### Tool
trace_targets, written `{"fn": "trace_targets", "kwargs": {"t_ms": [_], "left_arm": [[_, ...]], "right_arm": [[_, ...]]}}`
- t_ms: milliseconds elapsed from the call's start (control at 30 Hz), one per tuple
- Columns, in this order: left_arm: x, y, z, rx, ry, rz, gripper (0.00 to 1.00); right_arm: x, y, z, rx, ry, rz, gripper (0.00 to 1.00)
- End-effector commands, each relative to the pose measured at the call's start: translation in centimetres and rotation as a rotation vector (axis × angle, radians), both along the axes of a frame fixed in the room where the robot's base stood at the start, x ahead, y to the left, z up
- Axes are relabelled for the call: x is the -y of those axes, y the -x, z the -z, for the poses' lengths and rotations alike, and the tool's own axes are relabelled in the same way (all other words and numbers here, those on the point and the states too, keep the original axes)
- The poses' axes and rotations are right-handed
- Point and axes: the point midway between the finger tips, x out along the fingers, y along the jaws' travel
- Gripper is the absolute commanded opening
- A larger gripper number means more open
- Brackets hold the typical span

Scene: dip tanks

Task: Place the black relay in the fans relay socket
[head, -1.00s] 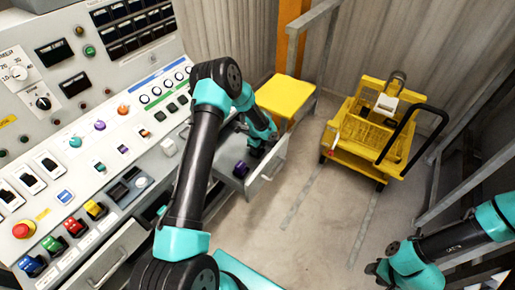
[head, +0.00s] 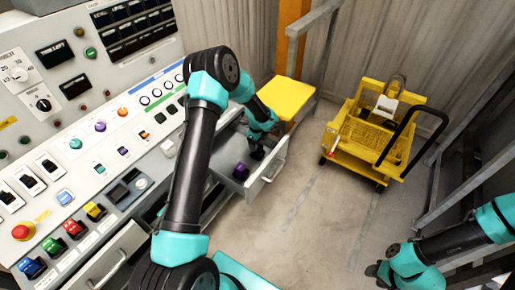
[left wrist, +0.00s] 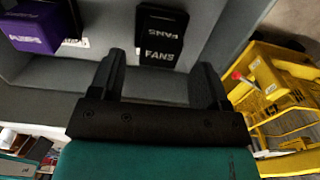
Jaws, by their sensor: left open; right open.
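The black relay (left wrist: 162,36), with white FANS lettering, stands in the open drawer (head: 268,176). In the left wrist view it is just beyond and between the fingertips of my left gripper (left wrist: 165,75), which is open and empty. In the head view my left gripper (head: 257,150) is down at the drawer's far end, and I cannot pick the black relay out from the dark fingers there. My right gripper (head: 377,271) is open at the lower right, far from the drawer. I cannot make out the fans relay socket; my left arm covers part of the console.
A purple relay (left wrist: 35,30) sits in the same drawer, left of the black one. Blue (head: 32,267), green (head: 52,246), red (head: 75,228) and yellow (head: 95,210) relays line the console's front. A yellow cart (head: 370,135) and yellow stool (head: 287,97) stand beyond.

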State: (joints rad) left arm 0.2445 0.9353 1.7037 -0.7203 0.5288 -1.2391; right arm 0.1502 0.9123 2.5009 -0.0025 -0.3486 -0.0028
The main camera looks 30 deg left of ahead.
Motion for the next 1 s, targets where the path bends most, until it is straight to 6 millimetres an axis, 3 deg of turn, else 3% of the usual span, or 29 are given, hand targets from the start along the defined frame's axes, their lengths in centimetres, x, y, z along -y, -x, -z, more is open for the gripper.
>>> {"fn": "trace_targets", "kwargs": {"t_ms": [200, 400, 1000], "left_arm": [[0.0, 0.0, -4.2, 0.002, 0.000, -0.001, 0.70], [0.0, 0.0, -6.5, 0.000, 0.000, 0.000, 0.70], [0.0, 0.0, -6.9, 0.000, 0.001, -0.001, 0.70]], "right_arm": [[0.0, 0.0, 0.0, 0.000, 0.000, 0.000, 0.43], [0.0, 0.0, 0.0, 0.000, 0.000, 0.000, 0.43], [0.0, 0.0, 0.0, 0.000, 0.000, 0.000, 0.43]]}}
